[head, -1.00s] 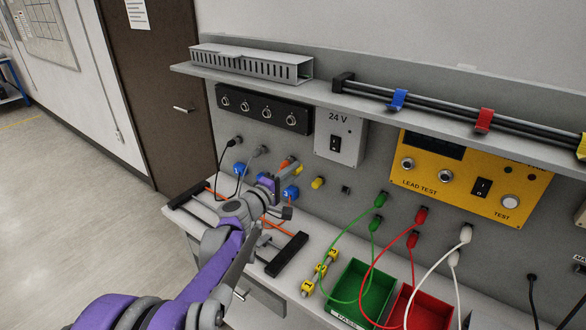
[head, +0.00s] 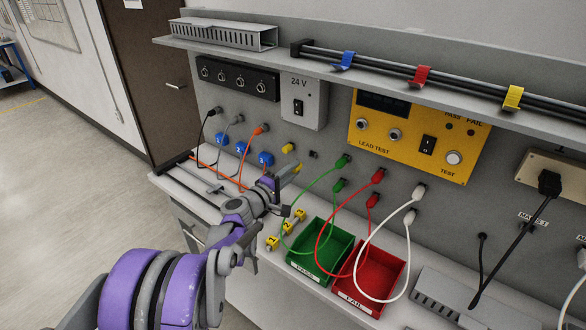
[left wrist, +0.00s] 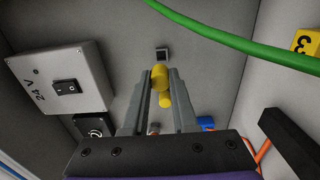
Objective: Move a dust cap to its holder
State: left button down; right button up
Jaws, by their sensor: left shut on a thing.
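My left gripper (head: 288,174) is in front of the back panel and shut on a small yellow dust cap (head: 297,168). In the left wrist view, the fingertips (left wrist: 160,76) hold the yellow cap (left wrist: 159,74) between them. I cannot tell which part is the holder. My right gripper is not in view.
Blue numbered pieces (head: 266,158) and an orange lead (head: 258,129) are left of the gripper. Green leads (head: 338,186) hang close on the right, above a green bin (head: 340,235) and a red bin (head: 390,280). A shelf (head: 330,68) overhangs the panel.

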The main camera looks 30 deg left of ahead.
pick_arm(q)
jog(key=shift+w+f, duration=0.1)
jog(key=shift+w, duration=1.1)
jog(key=shift+w+d, duration=0.15)
jog(key=shift+w, duration=0.65)
jog(key=shift+w+d, duration=0.1)
jog(key=shift+w, duration=0.65)
jog(key=shift+w+p, duration=0.15)
jog(key=shift+p, duration=0.35)
jog(key=shift+w, duration=0.5)
dwell(0.4)
jog(key=c, duration=0.6)
grip_release()
jog(key=shift+s, duration=0.1)
